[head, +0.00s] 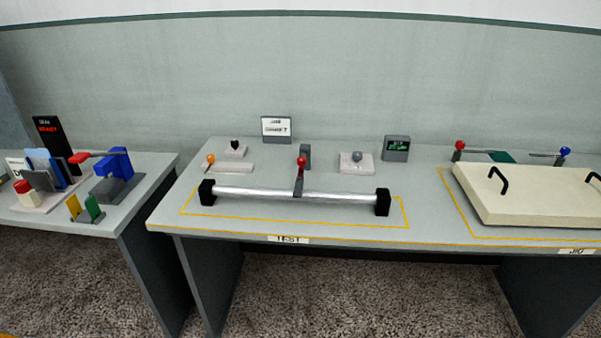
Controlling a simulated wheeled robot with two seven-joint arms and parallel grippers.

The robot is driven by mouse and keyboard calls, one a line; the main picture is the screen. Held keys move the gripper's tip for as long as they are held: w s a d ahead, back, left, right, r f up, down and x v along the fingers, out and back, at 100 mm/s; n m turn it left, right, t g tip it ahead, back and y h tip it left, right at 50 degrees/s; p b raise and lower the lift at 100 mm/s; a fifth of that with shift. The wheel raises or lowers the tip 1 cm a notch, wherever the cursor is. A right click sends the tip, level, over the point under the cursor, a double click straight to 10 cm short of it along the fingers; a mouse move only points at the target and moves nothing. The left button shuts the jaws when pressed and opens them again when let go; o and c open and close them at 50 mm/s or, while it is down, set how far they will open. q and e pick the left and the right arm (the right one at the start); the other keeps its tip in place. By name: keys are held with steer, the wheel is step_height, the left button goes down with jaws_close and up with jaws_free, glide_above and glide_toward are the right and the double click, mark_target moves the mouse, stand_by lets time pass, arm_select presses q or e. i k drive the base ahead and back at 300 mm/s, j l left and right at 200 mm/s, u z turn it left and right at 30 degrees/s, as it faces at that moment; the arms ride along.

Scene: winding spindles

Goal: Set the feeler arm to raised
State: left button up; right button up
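On the middle table, a silver spindle (285,194) lies between two black end blocks (382,202). A short dark lever with a red knob (301,162), which looks like the feeler arm, stands at the middle of the spindle. Its lower end overlaps the bar in the picture; I cannot tell whether it touches it. A grey post (307,152) stands just behind the knob. Neither of my grippers is in view.
Behind the spindle are an orange-knobbed lever (210,159), a grey-knobbed base (357,163), a small sign (276,129) and a small display (396,148). A cream lid with black handles (530,195) lies at right. A cluttered table (150,165) stands left across a gap.

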mark_target(302, 162)
steer(key=i+u, duration=0.15)
steer(key=u, duration=0.2)
steer(key=i+u, duration=0.1)
steer(key=u, duration=0.25)
steer(key=i+l+u, duration=0.1)
steer(key=u, duration=0.25)
